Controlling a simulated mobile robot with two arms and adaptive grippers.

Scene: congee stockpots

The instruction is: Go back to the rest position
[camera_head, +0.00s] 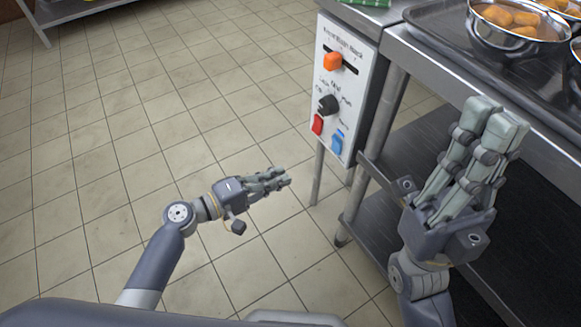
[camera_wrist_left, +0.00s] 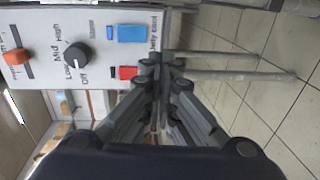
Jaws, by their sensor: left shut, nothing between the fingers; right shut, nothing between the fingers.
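My left gripper (camera_head: 284,178) is over the tiled floor, left of the metal table and below the control panel's height in the head view. It is shut and empty. In the left wrist view its fingers (camera_wrist_left: 162,62) point toward the control panel. My right gripper (camera_head: 496,112) is shut and empty, with its fingers pointing up in front of the metal table at the right. The white control panel (camera_head: 324,110) has an orange slider, a black knob, a red switch and a blue switch. It also shows in the left wrist view (camera_wrist_left: 100,18).
The metal table (camera_head: 425,68) stands at the right, with a dark lower shelf (camera_head: 535,190). A dark tray (camera_head: 432,14) on it holds a metal bowl (camera_head: 497,48) of orange-brown food. A green item (camera_head: 372,3) lies behind. The tiled floor (camera_head: 120,110) at the left is clear.

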